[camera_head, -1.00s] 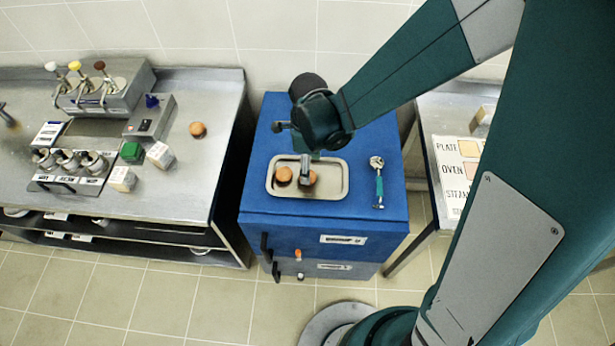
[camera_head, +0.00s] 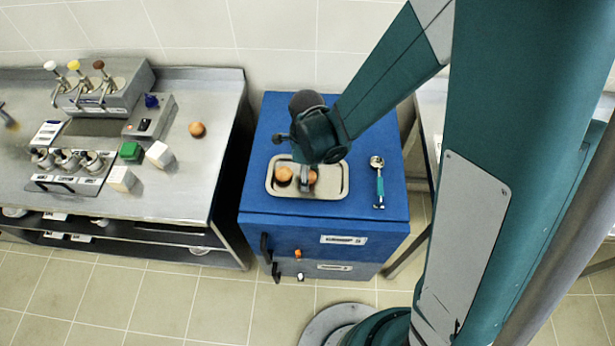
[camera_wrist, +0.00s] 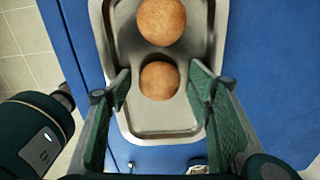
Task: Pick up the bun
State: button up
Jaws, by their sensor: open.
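Two round brown buns lie in a metal tray (camera_head: 335,191) on a blue cabinet. The left bun (camera_head: 283,174) is clear of my gripper; the right bun (camera_head: 312,177) is partly hidden by my gripper (camera_head: 305,186) above it. In the wrist view my gripper (camera_wrist: 161,88) is open, with one green-padded finger on each side of the nearer bun (camera_wrist: 159,81). Gaps show between that bun and both fingers. The other bun (camera_wrist: 161,20) sits farther up in the tray. A third bun (camera_head: 197,129) lies on the steel counter at the left.
The tray's rim surrounds the buns. A scoop (camera_head: 378,182) lies right of the tray on the blue cabinet (camera_head: 385,150). The left steel counter (camera_head: 190,185) holds dispensers, a green block (camera_head: 130,151) and white blocks. A table stands behind my arm at the right.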

dwell(0.4)
jog(key=c, duration=1)
jog(key=shift+o, duration=0.2)
jog(key=shift+r, duration=0.15)
notch_tip(320, 180, up, 10)
jog(key=p, duration=0.1)
dwell(0.5)
